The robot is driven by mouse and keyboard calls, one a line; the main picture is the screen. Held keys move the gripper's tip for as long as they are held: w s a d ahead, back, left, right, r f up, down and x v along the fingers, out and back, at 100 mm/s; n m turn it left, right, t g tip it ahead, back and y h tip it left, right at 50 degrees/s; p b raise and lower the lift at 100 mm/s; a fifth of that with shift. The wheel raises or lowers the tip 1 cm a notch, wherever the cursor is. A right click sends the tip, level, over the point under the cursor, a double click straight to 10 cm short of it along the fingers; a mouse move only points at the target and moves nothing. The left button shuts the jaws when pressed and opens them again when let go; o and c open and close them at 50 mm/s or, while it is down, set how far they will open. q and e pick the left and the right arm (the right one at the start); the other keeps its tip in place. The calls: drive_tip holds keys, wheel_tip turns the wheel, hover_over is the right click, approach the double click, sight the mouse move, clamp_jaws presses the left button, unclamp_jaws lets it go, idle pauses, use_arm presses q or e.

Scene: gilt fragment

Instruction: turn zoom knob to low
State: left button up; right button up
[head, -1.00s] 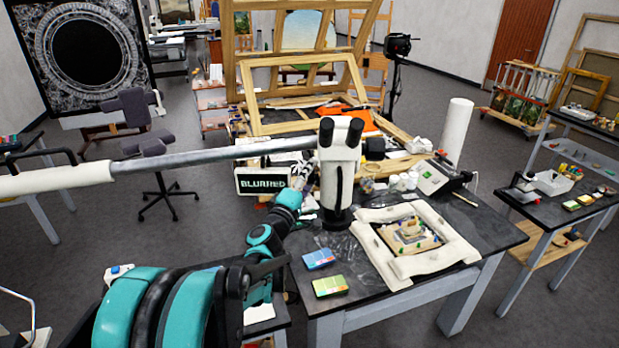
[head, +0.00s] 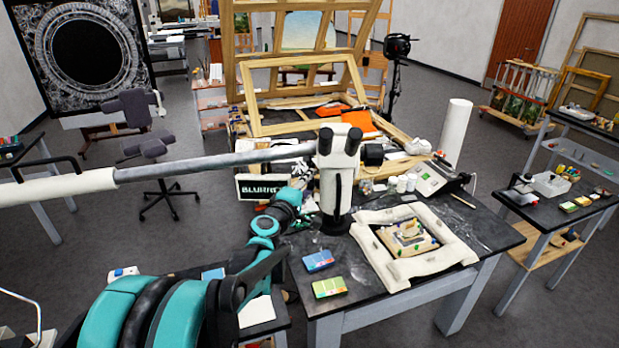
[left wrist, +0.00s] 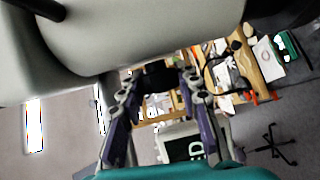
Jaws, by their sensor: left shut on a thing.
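The white microscope (head: 338,185) with black eyepieces stands at the table's left back, on a long grey boom. My left gripper (head: 308,178) is at its left side, small and partly hidden by my arm. In the left wrist view the pale microscope body (left wrist: 120,35) fills the top. A dark round knob (left wrist: 158,74) sticks out below it. My left gripper's fingers (left wrist: 157,88) are on either side of that knob and shut on it. The knob's markings and setting cannot be read. My right gripper is not in view.
A sign panel (head: 277,186) with partly covered letters stands just left of the microscope. Blue (head: 318,261) and green (head: 330,287) cards lie in front. A padded white frame (head: 455,254) holds a fragment (head: 408,238) at right. The boom (head: 215,162) crosses above my left arm.

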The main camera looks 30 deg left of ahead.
use_arm(q)
drive_tip(key=g+p, duration=0.1)
drive_tip(key=n+g+p, duration=0.1)
drive_tip(key=p, duration=0.1)
drive_tip(key=shift+a+r+g+h, duration=0.1)
drive_tip(key=shift+r+g+h, duration=0.2)
drive_tip(key=shift+g+h, duration=0.1)
drive_tip(key=g+p, duration=0.2)
drive_tip(key=shift+f+n+h+p, duration=0.1)
drive_tip(key=shift+n+h+p, duration=0.2)
drive_tip(key=shift+n+h, duration=0.1)
drive_tip(key=g+h+p, duration=0.1)
drive_tip(key=g+p, duration=0.1)
drive_tip(key=g, duration=0.1)
drive_tip(key=shift+f+n, duration=0.1)
drive_tip(key=shift+n, duration=0.3)
drive_tip(key=shift+f+n+g+h+p, duration=0.15)
drive_tip(key=shift+n+g+h+p, duration=0.3)
drive_tip(key=shift+g, duration=0.85)
drive_tip(key=o, duration=1.2)
drive_tip(key=shift+c, duration=0.2)
drive_tip(key=v, duration=1.2)
